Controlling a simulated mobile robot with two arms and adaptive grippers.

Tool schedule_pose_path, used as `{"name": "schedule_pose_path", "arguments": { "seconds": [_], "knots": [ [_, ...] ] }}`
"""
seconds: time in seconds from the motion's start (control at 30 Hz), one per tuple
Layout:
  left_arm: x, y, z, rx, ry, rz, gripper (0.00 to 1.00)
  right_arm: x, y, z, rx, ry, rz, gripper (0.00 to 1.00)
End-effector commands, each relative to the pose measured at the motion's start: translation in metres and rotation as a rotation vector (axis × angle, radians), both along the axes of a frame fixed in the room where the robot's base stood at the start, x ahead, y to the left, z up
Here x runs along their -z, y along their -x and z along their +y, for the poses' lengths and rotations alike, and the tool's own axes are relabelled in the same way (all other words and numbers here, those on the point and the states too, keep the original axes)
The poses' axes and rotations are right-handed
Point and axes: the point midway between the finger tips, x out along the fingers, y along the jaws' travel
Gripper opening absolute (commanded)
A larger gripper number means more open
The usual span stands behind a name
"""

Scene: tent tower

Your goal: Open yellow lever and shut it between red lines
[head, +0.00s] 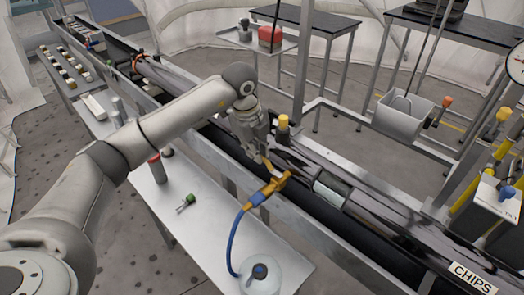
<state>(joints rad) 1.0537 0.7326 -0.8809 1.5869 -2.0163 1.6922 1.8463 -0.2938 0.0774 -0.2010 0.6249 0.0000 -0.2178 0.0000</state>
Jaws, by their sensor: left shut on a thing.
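A yellow-orange valve fitting (272,188) sits by the dark pipe in the middle of the view, with a blue hose (233,240) running down from it. A thin yellow lever (268,164) rises from the fitting toward my left gripper (262,156). The left gripper comes down from above and is shut on the lever; its fingers hide part of it. A round dial gauge (516,63) is cut off at the right edge, and I cannot make out red lines on it. My right gripper is not in view.
A light metal table (215,225) holds a clear round flask (262,274), a small green-ended item (187,203) and a red-capped cylinder (157,168). A yellow-capped post (283,124) stands close behind the gripper. A grey bin (402,115) and metal frames stand behind the pipe.

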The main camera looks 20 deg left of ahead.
Motion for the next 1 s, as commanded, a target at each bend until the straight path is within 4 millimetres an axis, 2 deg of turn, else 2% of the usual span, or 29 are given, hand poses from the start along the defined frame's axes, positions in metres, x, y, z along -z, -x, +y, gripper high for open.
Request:
{"name": "schedule_pose_path", "arguments": {
  "seconds": [0.07, 0.1, 0.27, 0.53, 0.67, 0.77, 1.0],
  "knots": [
    [-0.001, -0.001, -0.001, 0.007, 0.0, -0.004, 0.0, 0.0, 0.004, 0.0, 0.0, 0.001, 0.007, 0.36],
    [-0.001, -0.001, -0.001, 0.007, 0.0, -0.004, 0.15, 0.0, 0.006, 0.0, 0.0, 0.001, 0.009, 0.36],
    [-0.001, -0.001, -0.001, 0.005, 0.0, -0.003, 0.34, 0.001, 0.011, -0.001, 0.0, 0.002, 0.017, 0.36],
    [-0.001, 0.0, -0.001, 0.003, 0.0, -0.002, 0.34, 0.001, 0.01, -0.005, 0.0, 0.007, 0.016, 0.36],
    [-0.008, 0.0, 0.0, 0.003, 0.0, -0.004, 0.34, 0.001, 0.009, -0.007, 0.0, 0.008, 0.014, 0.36],
    [-0.023, 0.002, 0.0, 0.003, 0.001, -0.006, 0.34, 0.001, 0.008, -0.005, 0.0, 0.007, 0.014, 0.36],
    [-0.073, 0.012, 0.004, 0.003, 0.001, -0.006, 0.34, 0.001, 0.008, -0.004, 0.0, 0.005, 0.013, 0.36]
  ]
}}
